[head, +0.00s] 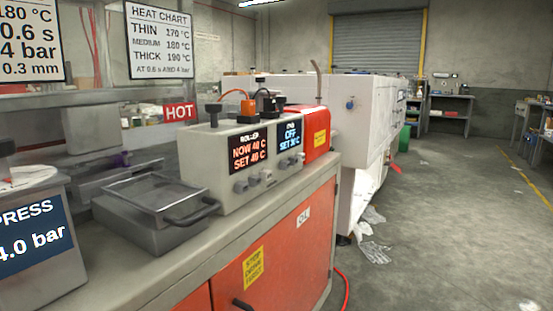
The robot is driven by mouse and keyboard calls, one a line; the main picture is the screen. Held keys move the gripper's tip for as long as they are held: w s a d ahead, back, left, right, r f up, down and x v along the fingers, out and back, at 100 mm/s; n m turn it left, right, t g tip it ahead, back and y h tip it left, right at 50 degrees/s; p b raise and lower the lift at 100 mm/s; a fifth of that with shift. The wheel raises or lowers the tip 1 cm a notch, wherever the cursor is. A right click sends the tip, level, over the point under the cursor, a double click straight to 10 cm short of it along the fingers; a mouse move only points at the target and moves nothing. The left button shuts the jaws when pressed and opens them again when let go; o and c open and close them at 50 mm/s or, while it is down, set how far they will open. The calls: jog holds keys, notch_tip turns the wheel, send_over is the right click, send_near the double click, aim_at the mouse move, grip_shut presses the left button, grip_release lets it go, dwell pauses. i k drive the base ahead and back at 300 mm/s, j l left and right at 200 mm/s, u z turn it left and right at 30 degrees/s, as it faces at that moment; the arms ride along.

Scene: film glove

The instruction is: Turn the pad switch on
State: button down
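A grey-white control box (222,165) stands on the workbench near the middle of the head view. Its left display (248,151) is headed ROLLER and reads NOW 40 C, SET 40 C in orange. Its right display (290,136) has a heading too small to read surely, perhaps PAD, and reads OFF with a SET value, perhaps 30 C, in blue-white. Small controls (290,161) sit under the right display, and others (253,181) sit under the left one. I cannot tell which is the pad switch or its position. My gripper is not in view.
A lidded metal tray (150,235) with a black handle stands left of the box. A grey press unit (35,245) reads 4.0 bar. The red-fronted bench (290,245) runs along the aisle. A large white machine (370,110) stands beyond. The floor (450,230) at right is mostly clear.

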aim_at(281, 100)
jog(key=k+l+u, duration=0.15)
jog(key=k, duration=0.25)
jog(key=k+l+u, duration=0.15)
jog(key=k+l, duration=0.15)
jog(key=k, duration=0.15)
